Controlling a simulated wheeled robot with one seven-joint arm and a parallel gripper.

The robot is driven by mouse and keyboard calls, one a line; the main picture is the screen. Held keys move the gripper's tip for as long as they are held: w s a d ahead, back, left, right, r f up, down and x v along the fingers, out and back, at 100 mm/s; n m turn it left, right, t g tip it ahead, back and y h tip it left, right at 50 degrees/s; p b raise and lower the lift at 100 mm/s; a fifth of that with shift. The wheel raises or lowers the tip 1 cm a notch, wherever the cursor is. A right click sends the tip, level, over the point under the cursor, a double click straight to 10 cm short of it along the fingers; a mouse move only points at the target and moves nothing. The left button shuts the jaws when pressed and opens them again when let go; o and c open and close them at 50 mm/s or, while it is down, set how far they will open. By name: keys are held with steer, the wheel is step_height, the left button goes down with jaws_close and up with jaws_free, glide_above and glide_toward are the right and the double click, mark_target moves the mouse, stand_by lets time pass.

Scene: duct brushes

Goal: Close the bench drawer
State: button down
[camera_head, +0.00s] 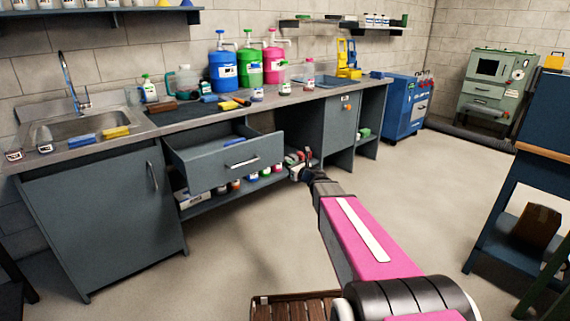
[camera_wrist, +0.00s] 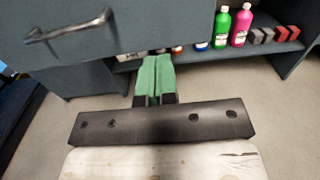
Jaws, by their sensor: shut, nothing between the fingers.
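The bench drawer (camera_head: 226,165) is a grey-blue drawer under the bench top, pulled out with its open top showing. A blue item (camera_head: 234,142) lies inside it. Its bar handle (camera_head: 242,163) is on the front face; the handle also shows at the upper left of the wrist view (camera_wrist: 70,28). My gripper (camera_head: 298,163) is to the right of the drawer front in the head view. In the wrist view, its green fingers (camera_wrist: 154,80) are together and empty, below and to the right of the handle. I cannot tell whether they touch the drawer.
A lower shelf (camera_head: 232,190) under the drawer holds bottles and small blocks. A grey cabinet (camera_head: 105,215) stands left of the drawer. The bench top carries bottles and brushes. A slatted wooden crate (camera_head: 290,305) is near my base.

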mark_target(270, 153)
steer(key=x, duration=1.2)
steer(key=shift+w+a, duration=0.1)
steer(key=shift+w, duration=0.05)
steer(key=x, duration=3.4)
steer(key=shift+a, duration=0.1)
steer(key=shift+w+a, duration=0.4)
steer(key=shift+w, duration=0.15)
